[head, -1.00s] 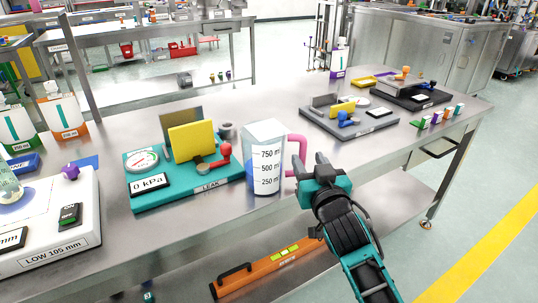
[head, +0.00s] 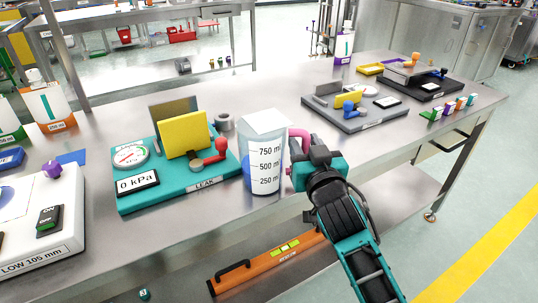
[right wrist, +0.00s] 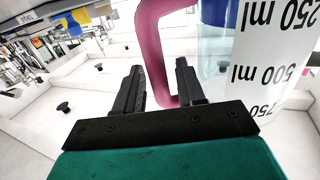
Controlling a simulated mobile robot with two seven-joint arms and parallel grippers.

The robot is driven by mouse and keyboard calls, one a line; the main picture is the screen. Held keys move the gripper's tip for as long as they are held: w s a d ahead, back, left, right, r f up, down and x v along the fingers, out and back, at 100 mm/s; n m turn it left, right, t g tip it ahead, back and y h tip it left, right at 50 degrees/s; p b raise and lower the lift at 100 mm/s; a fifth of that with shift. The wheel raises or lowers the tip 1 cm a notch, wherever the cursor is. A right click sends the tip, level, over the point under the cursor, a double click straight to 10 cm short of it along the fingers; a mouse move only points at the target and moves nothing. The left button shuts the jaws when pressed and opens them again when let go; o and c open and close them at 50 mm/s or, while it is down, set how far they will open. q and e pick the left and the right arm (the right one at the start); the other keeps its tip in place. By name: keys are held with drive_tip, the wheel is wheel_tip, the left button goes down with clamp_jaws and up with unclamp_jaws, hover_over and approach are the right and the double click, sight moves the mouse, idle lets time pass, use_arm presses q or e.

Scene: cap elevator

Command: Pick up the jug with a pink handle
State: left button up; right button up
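The clear measuring jug (head: 265,158) with a pink handle (head: 299,136) stands upright on the steel table near its front edge. It has black volume marks and a white top. My right gripper (head: 308,158) is at the handle, on the jug's right side. In the right wrist view, the two black fingers (right wrist: 162,88) are apart. The pink handle (right wrist: 152,42) runs down between them, with the marked jug wall (right wrist: 275,65) to the right. I cannot tell whether a finger touches the handle. My left gripper is not in view.
A teal LEAK panel (head: 150,196) with a gauge and yellow plate stands close left of the jug. A grey fixture (head: 345,122) stands behind to the right. Bottles and a white LOW 105 mm box (head: 60,250) are at the left. An orange level (head: 270,264) lies on the lower shelf.

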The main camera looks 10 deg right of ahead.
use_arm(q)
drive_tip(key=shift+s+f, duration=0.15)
use_arm(e)
clamp_jaws()
drive_tip(key=shift+r, duration=0.15)
drive_tip(key=shift+r, duration=0.45)
wheel_tip(320, 180, up, 7)
drive_tip(key=p, duration=0.2)
drive_tip(key=shift+p, duration=0.35)
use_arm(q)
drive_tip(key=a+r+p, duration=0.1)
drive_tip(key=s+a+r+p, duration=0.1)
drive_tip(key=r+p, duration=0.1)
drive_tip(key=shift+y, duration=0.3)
use_arm(e)
wheel_tip(320, 180, up, 12)
